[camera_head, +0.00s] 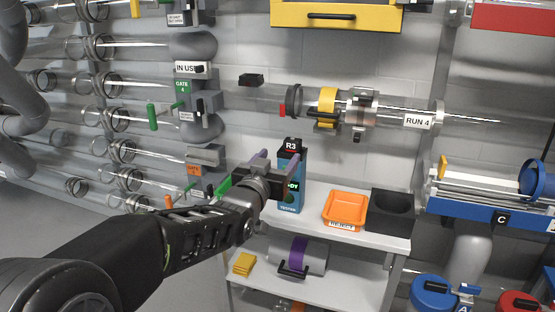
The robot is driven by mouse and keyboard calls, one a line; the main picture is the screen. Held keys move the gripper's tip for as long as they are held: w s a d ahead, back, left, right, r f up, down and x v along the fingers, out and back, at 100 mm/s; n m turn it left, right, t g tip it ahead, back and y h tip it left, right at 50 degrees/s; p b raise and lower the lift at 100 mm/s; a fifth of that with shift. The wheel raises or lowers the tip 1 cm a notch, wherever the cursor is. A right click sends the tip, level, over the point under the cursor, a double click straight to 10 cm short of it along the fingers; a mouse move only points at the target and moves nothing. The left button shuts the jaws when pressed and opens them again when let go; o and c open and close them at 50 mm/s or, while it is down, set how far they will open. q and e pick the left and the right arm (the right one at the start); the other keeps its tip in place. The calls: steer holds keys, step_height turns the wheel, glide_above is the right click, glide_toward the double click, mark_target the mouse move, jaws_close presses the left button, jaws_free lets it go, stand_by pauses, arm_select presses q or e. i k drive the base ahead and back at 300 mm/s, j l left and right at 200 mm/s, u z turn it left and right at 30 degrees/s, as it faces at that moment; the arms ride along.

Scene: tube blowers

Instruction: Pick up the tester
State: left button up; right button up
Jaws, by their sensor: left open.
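I cannot tell whether the fingers touch the tester. My right gripper is not in view.
An orange tray (345,206) and a dark grey bin (390,212) stand right of the tester on the white shelf (314,221). Clear tubes line the wall behind. A grey cylinder (311,257) with a purple band and yellow pads (244,263) lie on the lower shelf.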

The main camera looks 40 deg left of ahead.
mark_target(294, 202)
steer(key=u, duration=1.25)
